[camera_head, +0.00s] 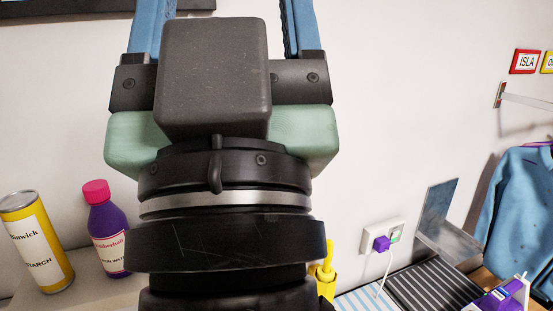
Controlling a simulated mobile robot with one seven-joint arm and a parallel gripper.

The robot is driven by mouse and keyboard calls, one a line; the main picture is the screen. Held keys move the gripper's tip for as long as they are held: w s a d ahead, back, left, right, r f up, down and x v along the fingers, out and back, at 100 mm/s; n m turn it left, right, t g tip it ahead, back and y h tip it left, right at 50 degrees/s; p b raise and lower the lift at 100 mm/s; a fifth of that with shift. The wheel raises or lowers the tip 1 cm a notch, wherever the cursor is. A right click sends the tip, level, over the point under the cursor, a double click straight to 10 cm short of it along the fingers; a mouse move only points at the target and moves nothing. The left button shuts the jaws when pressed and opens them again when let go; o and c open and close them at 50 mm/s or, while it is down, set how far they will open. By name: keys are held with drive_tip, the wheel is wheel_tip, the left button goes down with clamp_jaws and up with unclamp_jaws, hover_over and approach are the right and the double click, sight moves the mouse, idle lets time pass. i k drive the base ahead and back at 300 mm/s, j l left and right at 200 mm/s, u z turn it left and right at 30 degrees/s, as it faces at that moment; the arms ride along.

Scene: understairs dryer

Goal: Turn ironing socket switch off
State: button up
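A white wall socket (398,227) is low on the wall, right of my gripper. A purple plug (381,244) sits in its left part, with a white cord hanging from it. A small green patch shows on the socket's right part; I cannot tell the switch's position. My gripper (226,10) is large in the foreground, pointing up, left of the socket and apart from it. Its two blue fingers are wide apart, with their tips cut off by the top edge. I see nothing held between the visible finger parts.
A yellow starch can (36,243) and a purple bottle (107,236) stand on a ledge at left. A striped ironing surface (432,285), a grey metal plate (438,205) and a purple-white object (500,298) are at right. A blue garment (520,220) hangs far right.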

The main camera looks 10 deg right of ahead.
sight(393, 237)
drive_tip(key=i+l, duration=0.35)
drive_tip(key=i+l+z, duration=0.1)
drive_tip(key=i+l, duration=0.2)
drive_tip(key=i, duration=0.2)
